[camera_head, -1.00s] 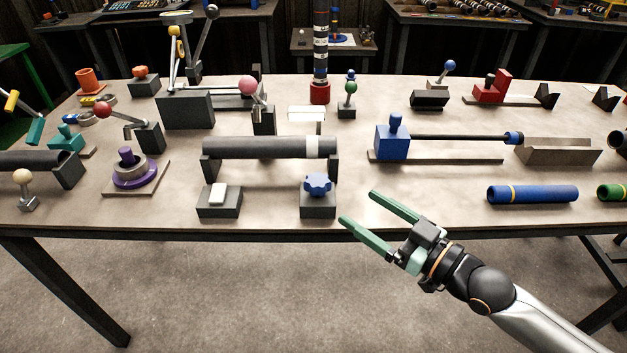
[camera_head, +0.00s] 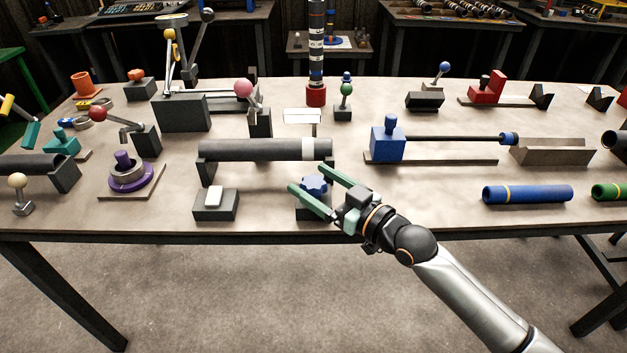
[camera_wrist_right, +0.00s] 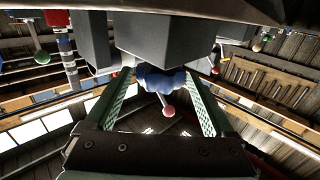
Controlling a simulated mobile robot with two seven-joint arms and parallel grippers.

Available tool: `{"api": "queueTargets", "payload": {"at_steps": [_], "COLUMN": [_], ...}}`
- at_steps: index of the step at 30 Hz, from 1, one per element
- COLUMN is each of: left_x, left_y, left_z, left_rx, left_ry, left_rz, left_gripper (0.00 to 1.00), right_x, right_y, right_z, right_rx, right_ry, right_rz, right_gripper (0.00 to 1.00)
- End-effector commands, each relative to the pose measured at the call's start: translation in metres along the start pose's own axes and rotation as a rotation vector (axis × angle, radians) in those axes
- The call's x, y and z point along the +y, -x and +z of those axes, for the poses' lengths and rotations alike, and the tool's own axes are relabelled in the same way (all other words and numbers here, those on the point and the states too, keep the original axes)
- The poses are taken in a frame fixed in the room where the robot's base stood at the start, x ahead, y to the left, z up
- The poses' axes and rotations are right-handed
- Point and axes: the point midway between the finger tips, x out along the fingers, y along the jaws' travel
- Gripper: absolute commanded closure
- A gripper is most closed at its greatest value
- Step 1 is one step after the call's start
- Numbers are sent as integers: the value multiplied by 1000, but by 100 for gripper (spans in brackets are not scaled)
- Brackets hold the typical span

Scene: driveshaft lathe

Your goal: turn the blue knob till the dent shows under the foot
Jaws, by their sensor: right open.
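The blue lobed knob (camera_head: 314,184) sits on a dark block (camera_head: 312,211) at the table's front, under the right end of a dark grey shaft (camera_head: 250,150) with a pale band (camera_head: 310,148). My right gripper (camera_head: 305,177) is open, its two green fingers on either side of the knob. In the right wrist view the knob (camera_wrist_right: 160,80) lies between the fingertips (camera_wrist_right: 158,77), with a gap on each side. I cannot make out a dent or a foot. My left gripper is not in view.
A block with a white button (camera_head: 214,196) stands left of the knob block. A blue tube (camera_head: 528,194) lies to the right, and a blue block with a rod (camera_head: 388,145) stands behind my gripper.

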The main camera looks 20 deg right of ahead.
Motion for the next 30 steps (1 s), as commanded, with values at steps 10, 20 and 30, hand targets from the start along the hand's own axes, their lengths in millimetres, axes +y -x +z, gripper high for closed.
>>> {"api": "queueTargets", "payload": {"at_steps": [10,20,30], "left_x": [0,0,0], "left_y": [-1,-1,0], "left_z": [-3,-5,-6], "left_rx": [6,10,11], "left_ry": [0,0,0], "left_rz": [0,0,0], "left_gripper": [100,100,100], "right_x": [0,0,0], "right_y": [-6,-6,-6], "right_z": [0,0,0], "right_rx": [0,0,0], "right_ry": [0,0,0], "right_rz": [-1,-1,-1], "right_gripper": [12,44,82]}}
